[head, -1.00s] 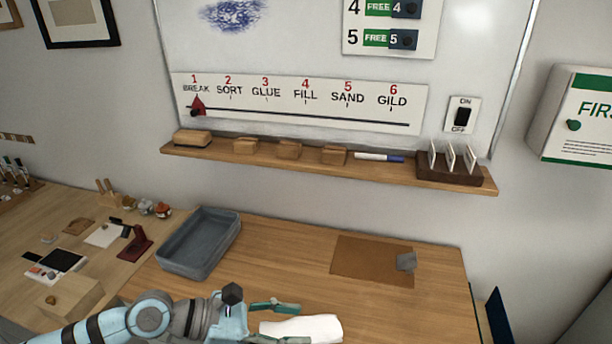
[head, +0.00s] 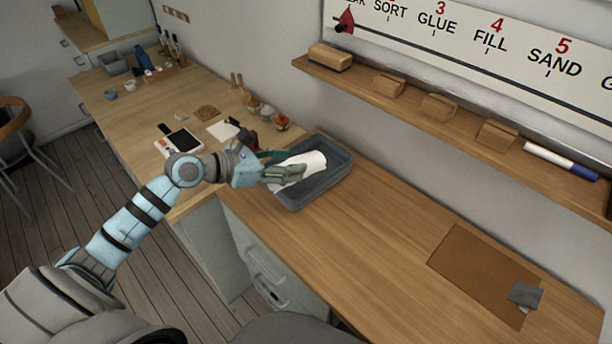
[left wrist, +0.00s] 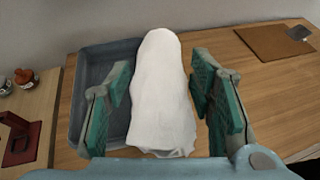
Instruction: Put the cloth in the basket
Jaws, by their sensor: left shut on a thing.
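The white cloth (head: 310,163) is a smooth rolled bundle over the grey basket (head: 337,181), a shallow rectangular tray on the wooden bench. My left gripper (head: 280,168) is shut on the cloth near the basket's left side. In the left wrist view the cloth (left wrist: 162,95) lies between the two green fingers of my left gripper (left wrist: 160,82). The basket (left wrist: 92,62) shows behind and left of it, and the cloth covers part of the basket. Whether the cloth touches the basket floor cannot be told. My right gripper is not in view.
A brown mat (head: 470,268) with a grey block (head: 525,295) lies on the right of the bench. A wall shelf (head: 430,125) with wooden blocks and a marker runs above. Small jars (head: 268,113) and tools stand behind left of the basket. Bench between basket and mat is clear.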

